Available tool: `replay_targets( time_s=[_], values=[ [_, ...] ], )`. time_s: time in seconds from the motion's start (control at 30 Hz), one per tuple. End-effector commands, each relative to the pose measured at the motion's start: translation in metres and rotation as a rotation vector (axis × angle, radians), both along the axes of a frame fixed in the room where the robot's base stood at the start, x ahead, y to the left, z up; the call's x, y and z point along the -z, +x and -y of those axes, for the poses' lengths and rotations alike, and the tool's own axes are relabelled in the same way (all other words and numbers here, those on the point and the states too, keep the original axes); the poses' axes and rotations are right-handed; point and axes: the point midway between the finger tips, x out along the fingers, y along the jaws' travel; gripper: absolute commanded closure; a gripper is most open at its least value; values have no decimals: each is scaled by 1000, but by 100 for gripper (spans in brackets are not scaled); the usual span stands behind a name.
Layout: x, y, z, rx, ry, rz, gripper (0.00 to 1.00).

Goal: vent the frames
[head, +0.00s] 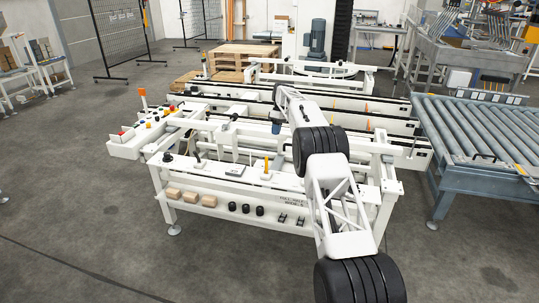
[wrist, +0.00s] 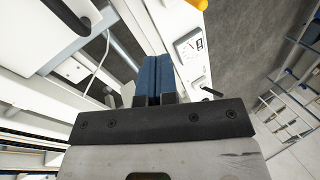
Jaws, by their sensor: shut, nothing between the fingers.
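The white machine frame (head: 225,187) stands in the middle of the head view, with long white rails (head: 355,103) behind its front bench. My gripper (wrist: 153,78) shows in the wrist view with its two blue fingers pressed together and nothing between them. In the head view my arm reaches over the bench and the gripper (head: 276,127) is small, above the frame. In the wrist view a white gauge plate (wrist: 190,46) with a red mark lies right of the fingers, apart from them. A black lever (wrist: 212,92) sits below it. I cannot tell which part is a vent.
A panel with coloured buttons (head: 150,127) is at the frame's left end. Brown blocks (head: 190,198) and black cylinders (head: 246,209) sit on the lower shelf. A yellow post (head: 266,165) stands on the bench. A roller conveyor (head: 480,130) adjoins at right. Floor at left front is clear.

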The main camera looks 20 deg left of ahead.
Motion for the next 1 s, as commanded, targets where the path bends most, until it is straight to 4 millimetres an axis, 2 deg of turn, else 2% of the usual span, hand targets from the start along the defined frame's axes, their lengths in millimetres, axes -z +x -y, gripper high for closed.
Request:
replay_targets(
  time_s=[0.63, 0.87, 1.0],
  values=[
    [1, -1, 4, -7, -19, -12, 100],
    [15, -7, 2, -7, -19, -13, 100],
    [31, -14, 1, -7, -19, -13, 100]
  ],
)
